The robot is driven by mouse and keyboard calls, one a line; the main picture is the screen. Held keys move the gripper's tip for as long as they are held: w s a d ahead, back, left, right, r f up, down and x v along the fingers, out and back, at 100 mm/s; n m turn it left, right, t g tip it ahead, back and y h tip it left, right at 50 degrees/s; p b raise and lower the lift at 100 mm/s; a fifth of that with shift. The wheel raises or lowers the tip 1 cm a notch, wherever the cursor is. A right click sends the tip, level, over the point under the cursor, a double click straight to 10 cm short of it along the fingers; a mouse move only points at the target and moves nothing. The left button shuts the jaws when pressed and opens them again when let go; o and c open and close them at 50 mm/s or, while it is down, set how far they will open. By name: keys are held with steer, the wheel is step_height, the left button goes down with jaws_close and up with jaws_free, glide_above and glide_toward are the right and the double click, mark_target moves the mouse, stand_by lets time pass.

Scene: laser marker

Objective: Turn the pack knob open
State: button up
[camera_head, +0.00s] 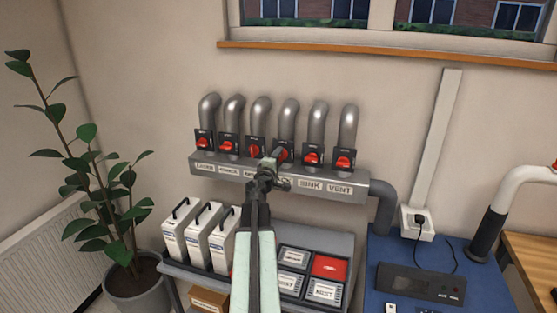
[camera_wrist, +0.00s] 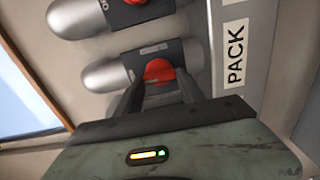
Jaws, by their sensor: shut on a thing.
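The pack knob (camera_wrist: 158,73) is a red round knob on a dark square plate (camera_wrist: 135,59), beside the white "PACK" label (camera_wrist: 235,52) in the wrist view. In the head view the pack knob (camera_head: 283,155) is fourth from the left in the row of valves and is partly hidden by my gripper. My gripper (camera_head: 276,156) reaches up to it from below. In the wrist view my gripper (camera_wrist: 158,88) has one finger on each side of the red knob and is shut on it. The knob's handle direction is hard to tell.
Other red knobs sit along the grey manifold (camera_head: 222,170), close on both sides; the sink knob (camera_head: 312,158) is to the right. Below stand white canisters (camera_head: 205,237) and a grey cart with labelled bins (camera_head: 292,257). A potted plant (camera_head: 130,230) stands left.

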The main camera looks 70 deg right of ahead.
stand_by(0.4)
steer(key=o, duration=1.4)
steer(key=shift+c, duration=0.2)
steer(key=a, duration=0.8)
steer(key=shift+s, duration=0.2)
